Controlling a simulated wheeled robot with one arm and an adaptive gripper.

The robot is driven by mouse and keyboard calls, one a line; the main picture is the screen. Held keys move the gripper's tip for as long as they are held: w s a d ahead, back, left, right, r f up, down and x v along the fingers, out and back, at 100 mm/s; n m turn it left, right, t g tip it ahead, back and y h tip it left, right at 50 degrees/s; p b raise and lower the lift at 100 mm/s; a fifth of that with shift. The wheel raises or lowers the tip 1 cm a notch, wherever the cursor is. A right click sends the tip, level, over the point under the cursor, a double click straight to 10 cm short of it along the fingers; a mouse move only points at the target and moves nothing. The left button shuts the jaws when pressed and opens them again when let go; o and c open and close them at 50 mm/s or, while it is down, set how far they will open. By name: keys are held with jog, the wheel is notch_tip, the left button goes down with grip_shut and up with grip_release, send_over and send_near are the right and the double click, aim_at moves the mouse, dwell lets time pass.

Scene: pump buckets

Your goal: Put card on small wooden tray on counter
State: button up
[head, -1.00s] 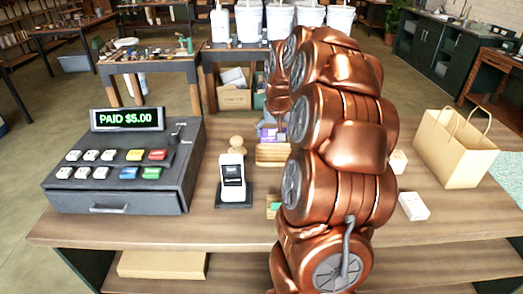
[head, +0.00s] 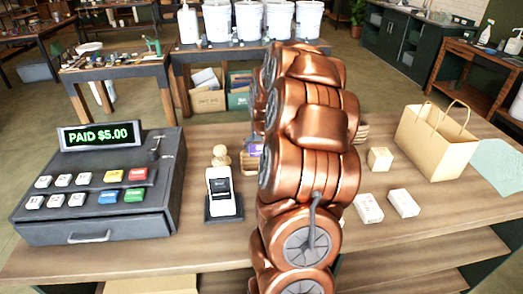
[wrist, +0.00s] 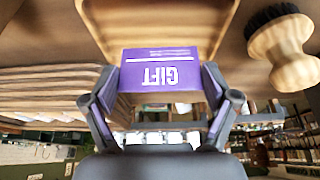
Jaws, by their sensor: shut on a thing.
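A purple card marked GIFT (wrist: 160,72) is between my gripper's fingertips (wrist: 160,92) in the wrist view. The gripper is shut on it. A small wooden tray (wrist: 92,22) with a pale rim shows just beyond the card. I cannot tell whether the card touches it. In the head view a purple bit of the card (head: 256,149) shows left of my copper arm, above a wooden edge (head: 248,163) that may be the tray. My arm hides the gripper and most of the tray there.
The register (head: 100,190) and card reader (head: 221,192) stand left of my arm. A wooden brush (wrist: 285,45) and slatted wood (wrist: 40,95) flank the card in the wrist view. White boxes (head: 404,203) and a paper bag (head: 435,140) are at right.

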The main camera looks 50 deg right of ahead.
jog(key=shift+f, duration=1.2)
jog(key=shift+f, duration=0.2)
jog(key=o, duration=0.5)
jog(key=shift+r, duration=0.1)
jog(key=shift+c, duration=0.2)
jog(key=shift+r+p, duration=0.25)
jog(key=shift+p, duration=0.1)
jog(key=b+v, duration=0.3)
jog(key=v, duration=0.8)
jog(key=shift+r+b, duration=0.3)
jog(key=shift+r, duration=0.1)
jog(key=shift+s+a, duration=0.1)
